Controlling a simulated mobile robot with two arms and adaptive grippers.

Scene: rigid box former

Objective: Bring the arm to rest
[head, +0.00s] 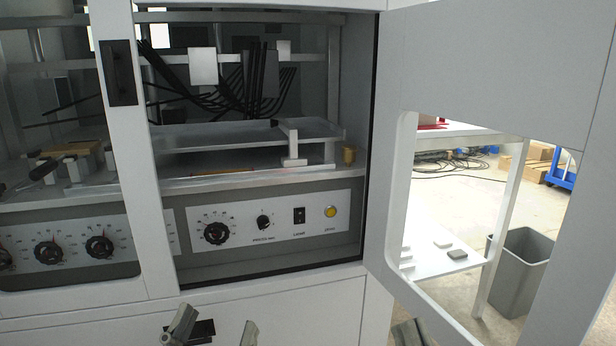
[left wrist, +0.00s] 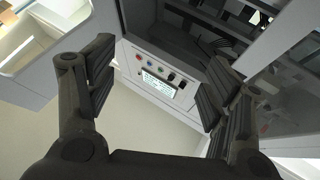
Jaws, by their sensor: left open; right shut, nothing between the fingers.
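My left gripper (head: 215,329) shows at the bottom edge of the head view, its two grey fingertips apart in front of the lower white cabinet front. In the left wrist view the same gripper (left wrist: 157,85) has its dark fingers spread wide with nothing between them. My right gripper (head: 408,333) shows only as a small grey tip at the bottom edge, right of the left one, below the open door; it is shut and holds nothing visible. Most of both arms is out of view.
The white machine's door (head: 495,75) stands open at the right. Its control panel (head: 268,227) has dials and a yellow button. A small button panel (left wrist: 155,75) lies beyond the left fingers. Through the door window show a white table (head: 440,262) and grey bin (head: 522,272).

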